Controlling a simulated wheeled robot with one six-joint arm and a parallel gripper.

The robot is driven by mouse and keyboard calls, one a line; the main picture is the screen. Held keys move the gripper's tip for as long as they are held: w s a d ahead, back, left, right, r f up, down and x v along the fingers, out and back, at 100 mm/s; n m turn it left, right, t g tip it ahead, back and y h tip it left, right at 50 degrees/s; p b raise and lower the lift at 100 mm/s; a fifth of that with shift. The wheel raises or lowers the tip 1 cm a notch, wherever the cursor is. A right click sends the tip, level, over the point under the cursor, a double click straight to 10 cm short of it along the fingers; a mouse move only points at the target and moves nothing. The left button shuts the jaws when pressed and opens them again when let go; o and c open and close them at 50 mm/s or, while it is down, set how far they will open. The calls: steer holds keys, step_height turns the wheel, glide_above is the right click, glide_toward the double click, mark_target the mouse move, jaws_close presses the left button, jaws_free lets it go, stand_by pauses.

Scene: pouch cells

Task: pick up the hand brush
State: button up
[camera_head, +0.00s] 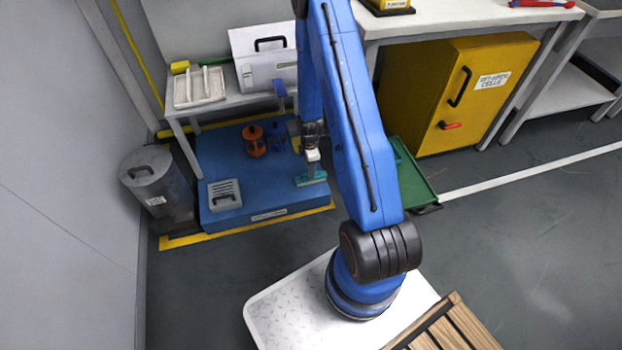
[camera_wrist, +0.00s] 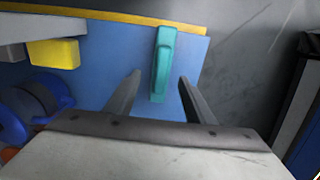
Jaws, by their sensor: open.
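The teal hand brush (camera_head: 312,181) lies on the blue platform near its front right corner, its long side running left to right in the head view. In the wrist view the brush (camera_wrist: 163,62) runs up the picture, with gaps to the finger on either side. My gripper (camera_head: 312,168) points down just above the brush. In the wrist view my gripper (camera_wrist: 159,76) is open, its two fingertips apart to either side of the brush's lower part. I cannot tell the exact height left between fingertips and brush.
The blue platform (camera_head: 225,165) has a yellow border. An orange spool (camera_head: 254,141) and a blue spool (camera_head: 276,137) stand behind the brush to the left. A grey slotted box (camera_head: 225,195) sits at the front left. A yellow block (camera_wrist: 54,53) shows left of the fingers. A green tray (camera_head: 413,177) lies to the right.

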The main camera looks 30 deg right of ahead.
mark_target(300, 181)
steer(key=f, duration=0.4)
steer(key=shift+s+d+f, duration=0.15)
steer(key=shift+d+f, duration=0.05)
steer(key=shift+f, duration=0.2)
jaws_close()
